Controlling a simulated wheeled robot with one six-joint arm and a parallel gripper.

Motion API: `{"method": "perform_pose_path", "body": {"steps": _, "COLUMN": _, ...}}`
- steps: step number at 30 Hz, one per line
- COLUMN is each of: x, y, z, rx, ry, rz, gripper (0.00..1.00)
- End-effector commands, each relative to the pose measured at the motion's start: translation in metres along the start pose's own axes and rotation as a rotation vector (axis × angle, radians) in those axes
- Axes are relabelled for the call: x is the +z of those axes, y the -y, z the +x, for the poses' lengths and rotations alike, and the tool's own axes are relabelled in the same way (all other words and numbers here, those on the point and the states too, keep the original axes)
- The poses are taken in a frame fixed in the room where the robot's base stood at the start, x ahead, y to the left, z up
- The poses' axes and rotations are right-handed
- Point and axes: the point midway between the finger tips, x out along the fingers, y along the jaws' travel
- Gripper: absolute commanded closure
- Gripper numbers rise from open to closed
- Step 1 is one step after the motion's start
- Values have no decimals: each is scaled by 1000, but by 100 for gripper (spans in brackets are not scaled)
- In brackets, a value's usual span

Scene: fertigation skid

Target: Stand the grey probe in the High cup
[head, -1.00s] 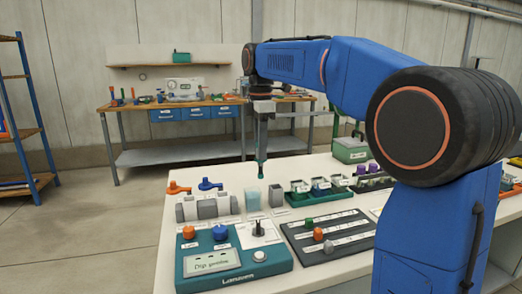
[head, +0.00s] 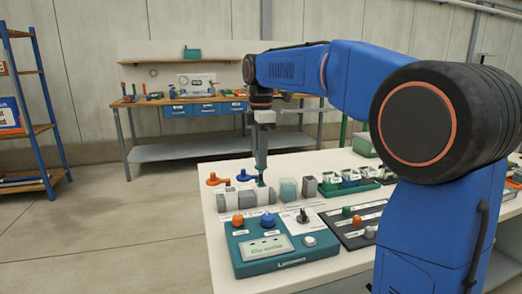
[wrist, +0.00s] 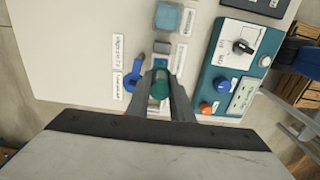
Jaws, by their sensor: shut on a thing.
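My gripper (head: 261,170) points down over the right end of the grey block row, left of the teal beaker. It is shut on a green thing (wrist: 159,86), which shows between the fingers in the wrist view; its dark lower end (head: 261,182) is in the head view. I cannot tell whether it is the grey probe. A small grey-topped piece (head: 369,232) is in the black tray (head: 338,222). Several small cups stand in a green rack (head: 377,184) to the right. Their labels are too small to read, so I cannot tell the High cup.
Orange (head: 217,180) and blue (head: 245,176) handles sit on the grey blocks (head: 234,199). The teal beaker (head: 288,190) and a grey holder (head: 309,188) stand right of them. The teal control box (head: 238,263) is in front. My arm covers the table's right part.

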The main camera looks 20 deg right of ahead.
Motion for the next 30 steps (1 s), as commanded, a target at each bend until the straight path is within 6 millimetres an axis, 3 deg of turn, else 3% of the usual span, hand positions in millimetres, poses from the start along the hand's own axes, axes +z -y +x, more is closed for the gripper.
{"method": "perform_pose_path", "body": {"steps": 18, "x": 0, "y": 0, "z": 47, "rx": -1, "ry": 0, "rz": 0, "gripper": 100}}
{"method": "perform_pose_path", "body": {"steps": 30, "x": 0, "y": 0, "z": 55, "rx": 1, "ry": 0, "rz": 0, "gripper": 100}}
